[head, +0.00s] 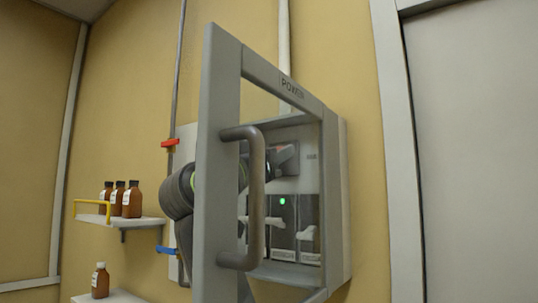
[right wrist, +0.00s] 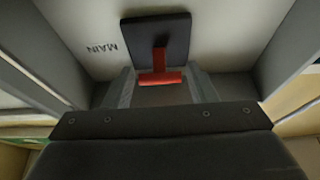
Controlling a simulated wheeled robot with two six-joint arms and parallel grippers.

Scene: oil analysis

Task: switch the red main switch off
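The red main switch (right wrist: 162,77) shows in the right wrist view as a red T-shaped handle on a black plate, beside the label MAIN. My right gripper (right wrist: 163,86) is open, with one finger on each side of the red crossbar and a gap to each. I cannot tell whether anything touches. In the head view, my arm reaches into the grey POWER cabinet (head: 339,190) behind its open framed door (head: 217,120). The switch is largely hidden there. My left gripper is not in view.
The door's grey bar handle (head: 257,200) stands in front of my arm. Below the main switch are breakers with pale levers and a green light (head: 282,201). A red valve handle (head: 170,143) and a blue one (head: 166,250) sit on pipes at left, near a shelf (head: 135,222) with brown bottles.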

